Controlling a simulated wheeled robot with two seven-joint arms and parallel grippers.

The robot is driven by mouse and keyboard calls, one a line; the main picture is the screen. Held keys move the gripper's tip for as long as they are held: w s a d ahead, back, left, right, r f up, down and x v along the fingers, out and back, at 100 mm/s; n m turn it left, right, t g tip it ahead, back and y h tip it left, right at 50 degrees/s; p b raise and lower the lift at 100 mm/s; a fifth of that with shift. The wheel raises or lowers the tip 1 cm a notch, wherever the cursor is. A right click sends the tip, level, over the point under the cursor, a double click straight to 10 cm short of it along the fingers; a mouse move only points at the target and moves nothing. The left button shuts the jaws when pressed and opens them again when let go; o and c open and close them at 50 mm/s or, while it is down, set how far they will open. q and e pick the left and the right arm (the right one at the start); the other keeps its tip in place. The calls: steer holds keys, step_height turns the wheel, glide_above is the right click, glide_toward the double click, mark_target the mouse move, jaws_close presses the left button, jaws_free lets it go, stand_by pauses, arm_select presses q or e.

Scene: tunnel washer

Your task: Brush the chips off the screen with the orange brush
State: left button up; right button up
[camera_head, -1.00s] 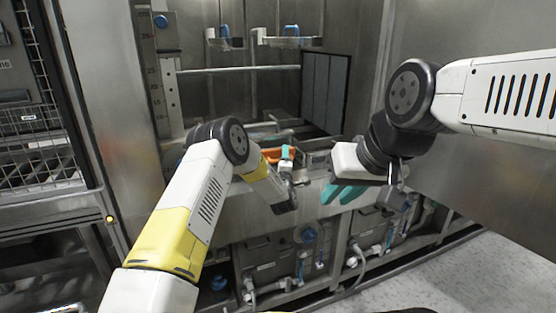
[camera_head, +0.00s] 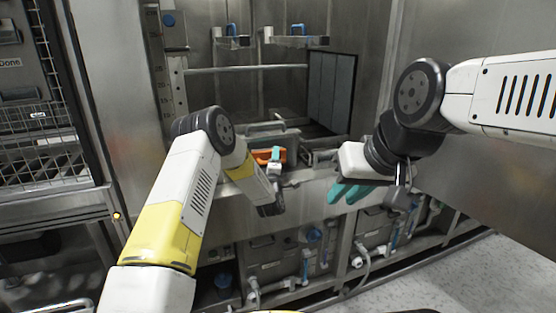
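The orange brush (camera_head: 263,157) shows at the front of the washer bay, partly covered by my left arm. My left gripper (camera_head: 277,156) is at the brush, with a teal finger across the orange; it appears shut on it, though the other finger is hidden. My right gripper (camera_head: 347,193) is empty in front of the bay's front wall, its two teal fingers pointing down-left with a small gap between them. I cannot clearly pick out the screen or any chips; the inside of the bay behind the brush is partly hidden.
A grey handled part (camera_head: 268,131) sits in the bay behind the brush. A dark ribbed panel (camera_head: 332,92) stands at the back right. Blue-handled fittings (camera_head: 297,30) are above. Wire baskets (camera_head: 40,150) stand left. Pipes and valves (camera_head: 362,262) run below the front wall.

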arm_select(q)
steer(key=shift+s+a+r, duration=0.1)
steer(key=shift+s+a, duration=0.15)
steer(key=shift+a, duration=0.8)
steer(key=shift+s+d, duration=0.35)
steer(key=shift+s, duration=0.6)
steer(key=shift+s+d, duration=0.4)
steer(key=shift+s, duration=0.6)
steer(key=shift+s+d, duration=0.35)
steer(key=shift+s, duration=0.6)
steer(key=shift+s+d, duration=0.25)
steer(key=shift+s, duration=0.5)
steer(key=shift+s+d, duration=0.25)
steer(key=shift+s, duration=0.45)
